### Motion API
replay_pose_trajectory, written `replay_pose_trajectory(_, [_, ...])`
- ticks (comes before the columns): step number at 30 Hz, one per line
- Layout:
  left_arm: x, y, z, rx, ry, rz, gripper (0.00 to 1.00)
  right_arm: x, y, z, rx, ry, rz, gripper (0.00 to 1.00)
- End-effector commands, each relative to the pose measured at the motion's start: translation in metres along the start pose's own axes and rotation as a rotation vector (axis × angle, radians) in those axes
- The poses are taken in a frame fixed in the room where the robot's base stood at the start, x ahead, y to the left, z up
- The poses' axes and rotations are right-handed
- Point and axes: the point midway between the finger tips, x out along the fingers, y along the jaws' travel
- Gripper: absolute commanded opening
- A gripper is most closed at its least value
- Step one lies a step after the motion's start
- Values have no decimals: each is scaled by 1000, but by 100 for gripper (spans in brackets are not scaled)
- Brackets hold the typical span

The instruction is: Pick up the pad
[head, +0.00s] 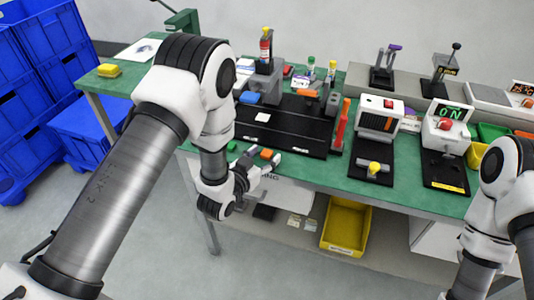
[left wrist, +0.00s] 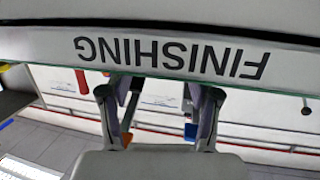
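I cannot tell for sure which thing is the pad. A small flat whitish square (head: 262,117) lies on the black board (head: 285,133) on the green bench. My left gripper (head: 268,168) is at the bench's front edge, short of the black board, with a small orange piece (head: 267,153) and a green piece (head: 232,146) close by. In the left wrist view its two fingers (left wrist: 160,112) stand apart with nothing held between them, facing the FINISHING label (left wrist: 170,55). My right gripper is out of view.
Bottles and small fixtures stand behind the board. A yellow bin (head: 346,222) sits on the lower shelf. Blue crates (head: 40,60) stack at left.

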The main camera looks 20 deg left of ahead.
Motion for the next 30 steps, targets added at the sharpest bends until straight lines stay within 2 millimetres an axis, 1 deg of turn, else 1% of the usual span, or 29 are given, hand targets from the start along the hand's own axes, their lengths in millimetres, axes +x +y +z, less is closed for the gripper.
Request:
replay_pose_trajectory(1, [0,0,0,0,0,0,48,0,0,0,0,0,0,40])
replay_pose_trajectory(2, [0,0,0,0,0,0,42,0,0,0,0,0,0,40])
replay_pose_trajectory(3, [0,0,0,0,0,0,33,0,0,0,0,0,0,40])
replay_pose_trajectory(4, [0,0,0,0,0,0,26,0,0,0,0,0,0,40])
replay_pose_trajectory(5, [0,0,0,0,0,0,21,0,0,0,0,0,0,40])
replay_pose_trajectory(17, [-1,0,-1,0,0,0,20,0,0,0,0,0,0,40])
replay_pose_trajectory(23, [-3,0,-16,1,2,0,20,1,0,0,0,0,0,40])
replay_pose_trajectory(27, [-7,0,-35,1,3,0,20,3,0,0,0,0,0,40])
replay_pose_trajectory(28, [-10,2,-36,1,0,1,20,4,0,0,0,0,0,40])
replay_pose_trajectory(30, [-23,11,-31,2,-4,2,20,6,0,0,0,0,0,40])
